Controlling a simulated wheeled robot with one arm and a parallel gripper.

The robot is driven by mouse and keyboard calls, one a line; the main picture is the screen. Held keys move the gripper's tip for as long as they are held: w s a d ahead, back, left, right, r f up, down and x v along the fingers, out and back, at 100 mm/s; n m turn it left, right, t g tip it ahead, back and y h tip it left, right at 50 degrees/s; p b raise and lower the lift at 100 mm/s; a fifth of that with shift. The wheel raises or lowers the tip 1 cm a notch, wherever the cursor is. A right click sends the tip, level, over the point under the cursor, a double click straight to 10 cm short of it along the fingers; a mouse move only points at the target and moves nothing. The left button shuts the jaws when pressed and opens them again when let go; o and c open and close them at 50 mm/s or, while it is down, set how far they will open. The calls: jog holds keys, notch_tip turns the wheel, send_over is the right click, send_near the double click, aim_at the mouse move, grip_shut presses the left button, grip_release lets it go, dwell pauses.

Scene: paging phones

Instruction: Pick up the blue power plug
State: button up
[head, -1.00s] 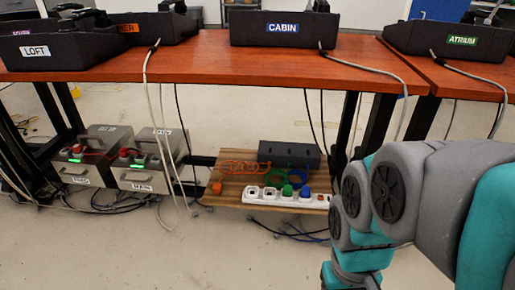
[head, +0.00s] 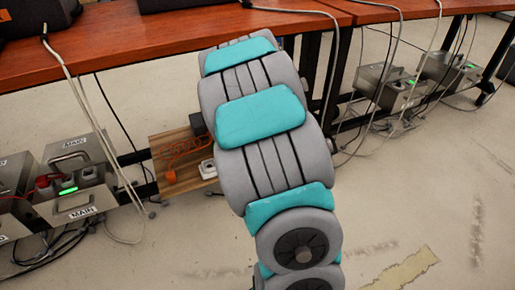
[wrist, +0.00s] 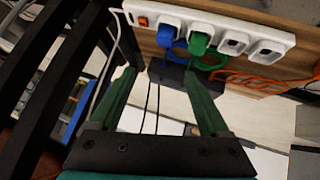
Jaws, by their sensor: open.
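The blue power plug (wrist: 167,38) sits in a white power strip (wrist: 220,32) at the top of the wrist view, with a blue cable looping below it. A green plug (wrist: 199,43) is right beside it. My gripper (wrist: 160,76) is open and empty. Its two dark green fingers reach up toward the strip, with the blue plug beyond the gap between their tips and apart from them. In the head view my arm hides the gripper and both plugs. Only one end of the strip (head: 208,168) shows there.
The strip is on a wooden board (head: 160,150) under the red-brown table (head: 150,58). An orange cable (wrist: 250,80) lies right of the green plug. A dark table leg (wrist: 75,75) is close at the left. Metal boxes (head: 75,190) stand left of the board.

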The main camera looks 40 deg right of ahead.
jog(key=w+d+f+t, duration=0.1)
jog(key=d+f+t, duration=0.1)
jog(key=f, duration=0.1)
jog(key=w+d+f+t+y, duration=0.1)
jog(key=w+f+t, duration=0.1)
jog(key=f, duration=0.2)
jog(key=w+d+f+t+y, duration=0.1)
jog(key=w+d+f+t, duration=0.1)
jog(key=f, duration=0.2)
jog(key=shift+w+d+f+b, duration=0.15)
jog(key=shift+d+f+b, duration=0.1)
jog(key=shift+d+b, duration=0.15)
jog(key=shift+x, duration=1.15)
jog(key=shift+w+f, duration=0.2)
jog(key=shift+w, duration=0.25)
jog(key=b+x, duration=0.1)
jog(key=x, duration=0.3)
jog(key=shift+w, duration=0.2)
grip_shut()
